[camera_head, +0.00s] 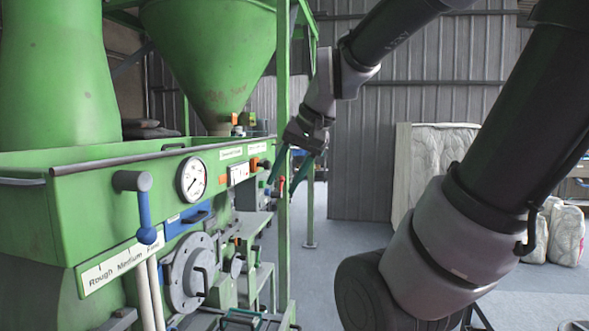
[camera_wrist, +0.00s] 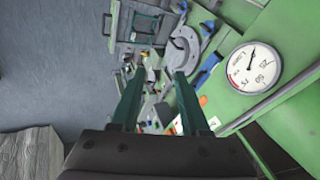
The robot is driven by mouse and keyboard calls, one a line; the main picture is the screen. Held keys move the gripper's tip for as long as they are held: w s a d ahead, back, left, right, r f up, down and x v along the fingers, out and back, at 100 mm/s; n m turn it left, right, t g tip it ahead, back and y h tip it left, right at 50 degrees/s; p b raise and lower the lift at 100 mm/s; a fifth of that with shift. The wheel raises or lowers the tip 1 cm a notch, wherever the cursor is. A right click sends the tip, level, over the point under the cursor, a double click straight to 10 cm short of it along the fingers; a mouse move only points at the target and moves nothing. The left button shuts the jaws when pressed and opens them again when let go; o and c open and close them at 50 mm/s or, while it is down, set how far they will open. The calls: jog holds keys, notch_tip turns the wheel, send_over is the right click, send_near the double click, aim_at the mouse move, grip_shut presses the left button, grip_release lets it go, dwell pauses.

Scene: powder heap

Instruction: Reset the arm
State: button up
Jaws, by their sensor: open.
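My gripper (camera_head: 291,172) is at the end of my raised arm, right of the green machine (camera_head: 110,200), with its dark green fingers pointing down. In the wrist view my gripper (camera_wrist: 160,102) shows two fingers spread apart with nothing held between them. Behind the fingers, the wrist view shows the machine's side with its fittings and the pressure gauge (camera_wrist: 250,68). I cannot tell whether the fingers touch the machine; a gap seems to show.
The machine carries a white dial gauge (camera_head: 193,179), a blue-handled lever (camera_head: 146,234) and a round metal flange (camera_head: 188,273). A green hopper (camera_head: 215,50) and post (camera_head: 283,120) stand near my gripper. White sacks (camera_head: 566,235) lie at right. The grey floor (camera_head: 330,262) is open.

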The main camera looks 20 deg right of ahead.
jog(key=shift+s+d+r+n+t+h, duration=0.15)
jog(key=shift+s+d+r+t+h, duration=0.15)
jog(key=shift+s+r+t, duration=0.2)
jog(key=shift+s+d+r+n+t+h, duration=0.2)
jog(key=shift+s+d+r+t, duration=0.15)
jog(key=shift+s+r, duration=0.2)
jog(key=shift+c, duration=0.3)
dwell(0.4)
